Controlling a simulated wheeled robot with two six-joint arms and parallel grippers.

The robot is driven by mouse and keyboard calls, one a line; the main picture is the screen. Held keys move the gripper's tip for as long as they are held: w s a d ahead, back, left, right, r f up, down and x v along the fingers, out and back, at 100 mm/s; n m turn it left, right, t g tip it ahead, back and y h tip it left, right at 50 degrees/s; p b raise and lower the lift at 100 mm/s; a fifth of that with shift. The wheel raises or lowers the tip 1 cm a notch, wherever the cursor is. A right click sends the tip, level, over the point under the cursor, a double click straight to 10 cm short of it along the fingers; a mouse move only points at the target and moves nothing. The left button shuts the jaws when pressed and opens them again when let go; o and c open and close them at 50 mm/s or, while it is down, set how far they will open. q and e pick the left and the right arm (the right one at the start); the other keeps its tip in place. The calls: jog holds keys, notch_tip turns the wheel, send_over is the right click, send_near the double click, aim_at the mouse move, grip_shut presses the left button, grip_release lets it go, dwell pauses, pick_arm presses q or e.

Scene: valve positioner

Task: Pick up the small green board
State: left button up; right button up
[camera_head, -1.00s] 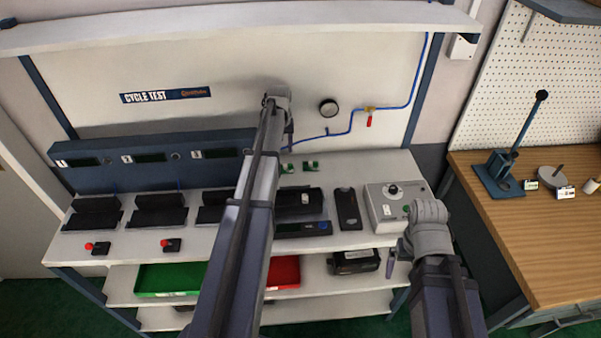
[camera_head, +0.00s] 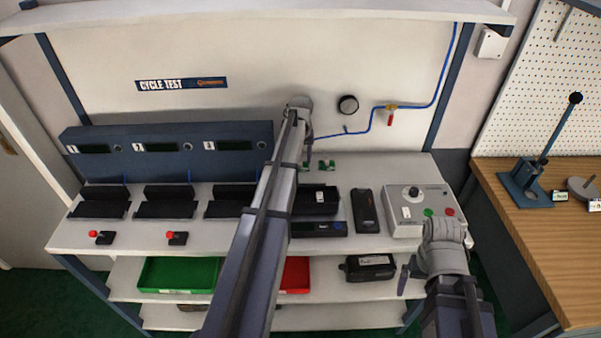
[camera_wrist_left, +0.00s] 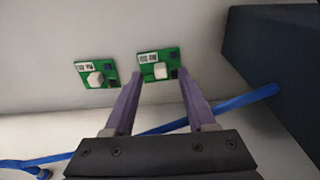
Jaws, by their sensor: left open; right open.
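Two small green boards lie side by side on the white bench top. In the left wrist view, one board (camera_wrist_left: 159,64) is between and just beyond the fingertips of my left gripper (camera_wrist_left: 159,76), and the other board (camera_wrist_left: 96,72) is to its left, outside the fingers. Each board carries a white block. My left gripper is open and empty; I cannot tell its height above the bench. In the head view it (camera_head: 309,155) points down at the boards (camera_head: 327,165), partly covering them. My right gripper (camera_head: 404,275) is low at the right, in front of the bench, away from the boards.
A blue display housing (camera_head: 240,160) stands left of the boards, and a blue hose (camera_wrist_left: 235,103) runs past the left gripper. Black cradles (camera_head: 165,208), a dark handheld unit (camera_head: 367,210) and a grey control box (camera_head: 415,200) stand on the bench. Green (camera_head: 150,278) and red trays are below.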

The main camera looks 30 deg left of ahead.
pick_arm(q)
jog(key=shift+w+a+f+b, duration=0.1)
jog(key=shift+f+b, duration=0.25)
jog(key=shift+f, duration=0.5)
jog(key=shift+r, duration=0.1)
jog(key=shift+c, duration=0.3)
grip_shut()
